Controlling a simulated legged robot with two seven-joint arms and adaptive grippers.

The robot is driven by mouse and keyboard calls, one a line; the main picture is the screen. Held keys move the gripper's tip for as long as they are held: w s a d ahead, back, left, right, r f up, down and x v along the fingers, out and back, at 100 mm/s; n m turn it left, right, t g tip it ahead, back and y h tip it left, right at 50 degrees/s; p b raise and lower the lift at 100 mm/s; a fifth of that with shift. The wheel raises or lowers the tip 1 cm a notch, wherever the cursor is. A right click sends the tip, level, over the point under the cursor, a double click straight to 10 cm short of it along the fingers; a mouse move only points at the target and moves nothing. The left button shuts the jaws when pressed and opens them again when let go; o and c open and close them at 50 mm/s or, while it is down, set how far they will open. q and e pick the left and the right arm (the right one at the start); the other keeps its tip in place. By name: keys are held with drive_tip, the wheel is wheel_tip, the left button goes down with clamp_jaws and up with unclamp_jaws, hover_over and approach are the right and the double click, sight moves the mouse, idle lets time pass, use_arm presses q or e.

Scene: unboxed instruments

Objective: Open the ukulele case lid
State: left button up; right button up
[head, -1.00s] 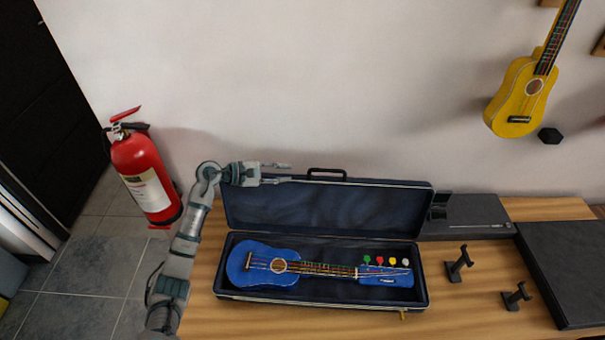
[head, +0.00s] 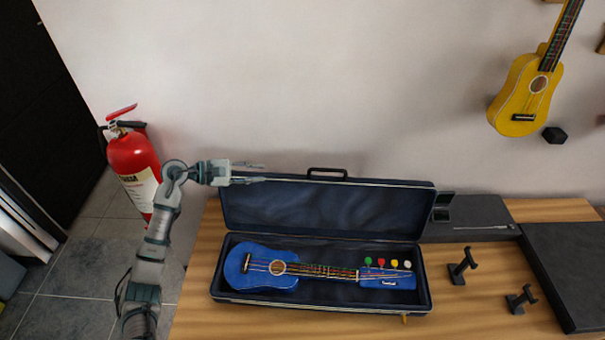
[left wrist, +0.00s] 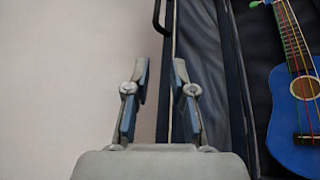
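The ukulele case (head: 321,305) lies on the wooden table with its lid (head: 320,207) standing up at the back, open. The lid's handle (head: 327,172) is on its top edge. A blue ukulele (head: 272,266) lies in the case. My left gripper (head: 265,172) is at the lid's upper left corner, its fingers parted and pointing right. In the left wrist view the fingers (left wrist: 160,82) are apart with nothing clearly held between them, and the lid's edge (left wrist: 168,70) runs close behind them. I cannot tell whether they touch it. My right gripper is in neither view.
A red fire extinguisher (head: 135,165) stands on the floor left of the table. A yellow ukulele (head: 525,95) hangs on the wall. Two small black stands (head: 462,266) and dark flat cases (head: 570,270) are right of the open case.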

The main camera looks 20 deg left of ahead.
use_arm(q)
drive_tip(key=shift+b+v, duration=0.9)
drive_tip(key=shift+v, duration=1.65)
drive_tip(key=shift+d, duration=0.1)
drive_tip(key=shift+b, duration=0.4)
drive_tip(key=v, duration=1.2)
drive_tip(key=shift+f, duration=0.2)
